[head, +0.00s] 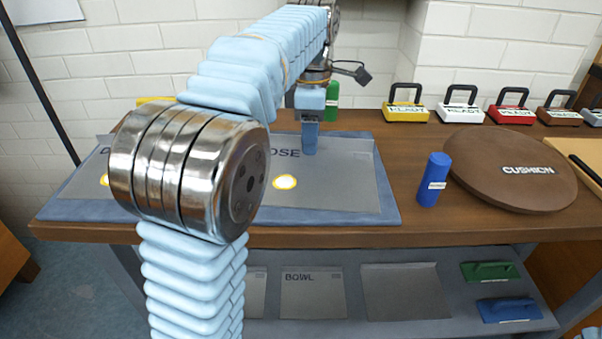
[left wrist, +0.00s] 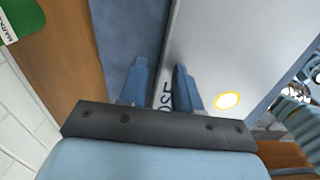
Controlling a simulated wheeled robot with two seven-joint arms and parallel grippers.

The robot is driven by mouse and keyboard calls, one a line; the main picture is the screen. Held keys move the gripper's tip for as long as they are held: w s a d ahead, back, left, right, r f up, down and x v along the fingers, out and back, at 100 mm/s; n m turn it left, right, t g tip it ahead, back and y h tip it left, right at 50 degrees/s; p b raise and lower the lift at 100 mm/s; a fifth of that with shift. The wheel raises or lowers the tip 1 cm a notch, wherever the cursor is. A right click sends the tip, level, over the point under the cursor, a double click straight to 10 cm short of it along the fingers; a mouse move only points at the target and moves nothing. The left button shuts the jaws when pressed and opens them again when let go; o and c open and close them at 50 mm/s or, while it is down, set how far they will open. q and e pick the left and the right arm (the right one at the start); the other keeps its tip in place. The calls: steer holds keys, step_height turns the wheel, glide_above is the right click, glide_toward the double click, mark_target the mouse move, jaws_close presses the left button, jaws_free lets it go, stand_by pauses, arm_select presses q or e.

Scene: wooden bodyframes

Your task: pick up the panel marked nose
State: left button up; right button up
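The grey panel marked nose (head: 335,190) lies flat on a blue mat (head: 391,205) on the workbench; my arm hides the first letter, leaving "OSE" readable. It has a white spot with a yellow ring. My left gripper (head: 309,150) points down at the panel's far edge, near the lettering. In the left wrist view, the two blue fingers (left wrist: 162,85) are apart, with the panel's edge strip (left wrist: 168,72) between them and part of the lettering behind. I cannot tell whether either finger touches it. My right gripper is in neither view.
Another grey panel (head: 97,170) lies on the mat at left, mostly behind my arm. A blue cylinder (head: 433,180) and a round brown cushion (head: 505,175) are to the right. A green object (head: 332,100) stands behind the gripper. Several handled blocks line the bench's back; more panels lie below.

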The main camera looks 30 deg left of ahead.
arm_select(q)
jaws_close()
stand_by(1.4)
